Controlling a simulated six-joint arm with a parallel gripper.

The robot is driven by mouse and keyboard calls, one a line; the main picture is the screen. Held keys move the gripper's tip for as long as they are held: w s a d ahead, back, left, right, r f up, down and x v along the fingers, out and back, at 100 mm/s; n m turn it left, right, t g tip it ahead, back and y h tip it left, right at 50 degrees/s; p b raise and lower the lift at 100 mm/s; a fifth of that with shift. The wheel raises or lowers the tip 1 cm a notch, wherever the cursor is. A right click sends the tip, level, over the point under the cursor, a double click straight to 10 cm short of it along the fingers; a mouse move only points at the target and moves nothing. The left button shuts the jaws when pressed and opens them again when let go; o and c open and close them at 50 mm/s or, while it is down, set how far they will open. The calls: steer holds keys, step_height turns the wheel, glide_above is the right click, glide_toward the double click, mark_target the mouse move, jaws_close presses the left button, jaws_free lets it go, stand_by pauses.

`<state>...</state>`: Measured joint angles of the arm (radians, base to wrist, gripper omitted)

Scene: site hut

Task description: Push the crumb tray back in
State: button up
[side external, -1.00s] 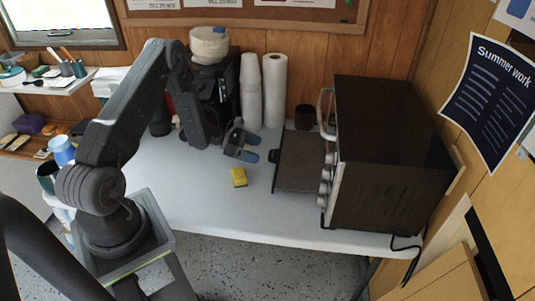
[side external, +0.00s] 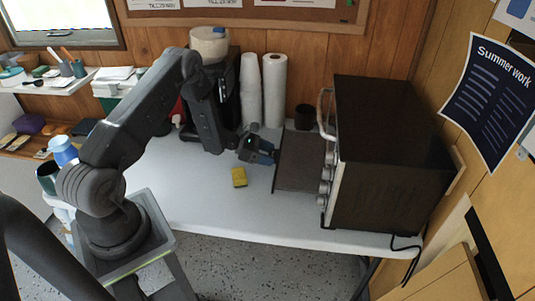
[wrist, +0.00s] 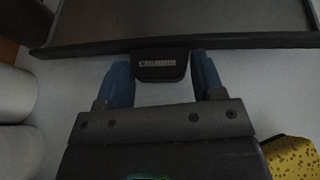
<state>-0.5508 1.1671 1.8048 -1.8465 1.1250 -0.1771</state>
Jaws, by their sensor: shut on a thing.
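The dark crumb tray (side external: 300,165) sticks out to the left from the bottom of the black oven (side external: 395,120) on the white table. Its front lip and dark tab handle (wrist: 161,66) show in the wrist view, where the tray (wrist: 190,22) fills the top. My gripper (side external: 268,154) is at the tray's front edge, low over the table. It also shows in the wrist view (wrist: 162,78), its two blue fingers on either side of the handle and shut on it. The tray's far end is hidden inside the oven.
A yellow sponge (side external: 239,177) lies on the table just in front of my gripper. Stacked white cups (side external: 251,90), a paper roll (side external: 274,90) and a dark cup (side external: 305,116) stand behind. The oven's door handle (side external: 325,112) juts out above the tray. The front table area is clear.

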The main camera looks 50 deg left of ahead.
mark_target(308, 159)
steer(key=c, duration=0.7)
steer(key=w+d, duration=0.8)
steer(key=shift+w+d, duration=0.3)
steer(key=shift+w, duration=0.05)
steer(key=o, duration=1.3)
steer(key=shift+c, duration=0.2)
steer(key=v, duration=1.4)
steer(key=shift+f, duration=0.1)
